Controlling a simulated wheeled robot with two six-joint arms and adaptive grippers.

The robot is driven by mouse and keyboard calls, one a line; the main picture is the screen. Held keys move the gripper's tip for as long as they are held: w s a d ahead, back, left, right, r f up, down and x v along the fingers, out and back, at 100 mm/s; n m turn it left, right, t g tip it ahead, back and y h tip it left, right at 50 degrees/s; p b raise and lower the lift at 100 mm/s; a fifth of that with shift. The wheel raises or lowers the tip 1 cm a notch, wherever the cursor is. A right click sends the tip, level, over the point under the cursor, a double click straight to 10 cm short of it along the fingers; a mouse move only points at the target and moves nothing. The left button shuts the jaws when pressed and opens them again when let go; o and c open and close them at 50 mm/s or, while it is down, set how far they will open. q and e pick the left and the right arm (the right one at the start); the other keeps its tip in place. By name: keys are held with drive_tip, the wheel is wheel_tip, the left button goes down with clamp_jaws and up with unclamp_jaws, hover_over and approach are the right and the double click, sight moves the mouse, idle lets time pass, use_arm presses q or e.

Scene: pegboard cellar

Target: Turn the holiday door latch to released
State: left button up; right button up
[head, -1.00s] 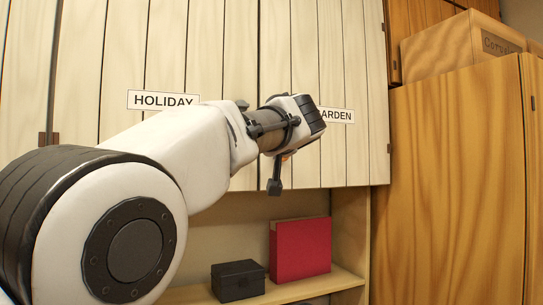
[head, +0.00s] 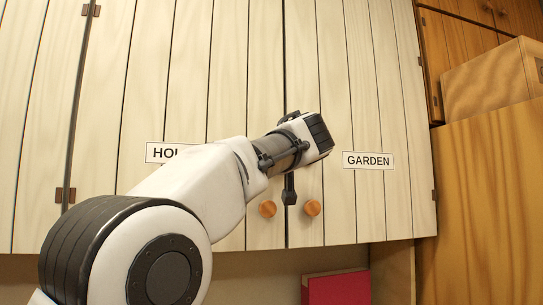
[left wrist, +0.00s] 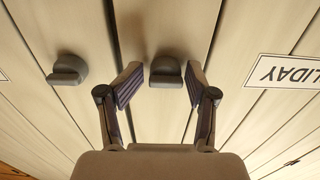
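The HOLIDAY label (head: 163,152) is on the left cabinet door in the head view, partly covered by my left arm. It also shows upside down at the right of the left wrist view (left wrist: 287,72). The holiday latch (left wrist: 166,71), a grey knob with a blocky grip lying crosswise in the picture, is on the pale door nearest that label. My left gripper (left wrist: 163,82) is open, with one finger on each side of this latch; I cannot tell if they touch it. In the head view the gripper (head: 290,190) is mostly hidden by my wrist, and the latch is hidden. My right gripper is not in view.
A second grey latch (left wrist: 68,70) sits across the door seam. Two wooden knobs (head: 267,209) (head: 312,208) are low on the doors. The GARDEN label (head: 368,161) is on the right door. A red box (head: 338,288) stands below; a wooden cabinet (head: 490,200) is at right.

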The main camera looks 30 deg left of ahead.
use_arm(q)
drive_tip(key=shift+s+a+r, duration=0.15)
drive_tip(key=shift+s, duration=0.2)
drive_tip(key=c, duration=0.5)
drive_tip(key=shift+s, duration=0.1)
clamp_jaws()
drive_tip(key=shift+r+m, duration=0.1)
drive_tip(key=shift+m, duration=0.3)
drive_tip(key=m+p, duration=0.3)
drive_tip(key=m, duration=1.4)
drive_tip(key=shift+r, duration=0.15)
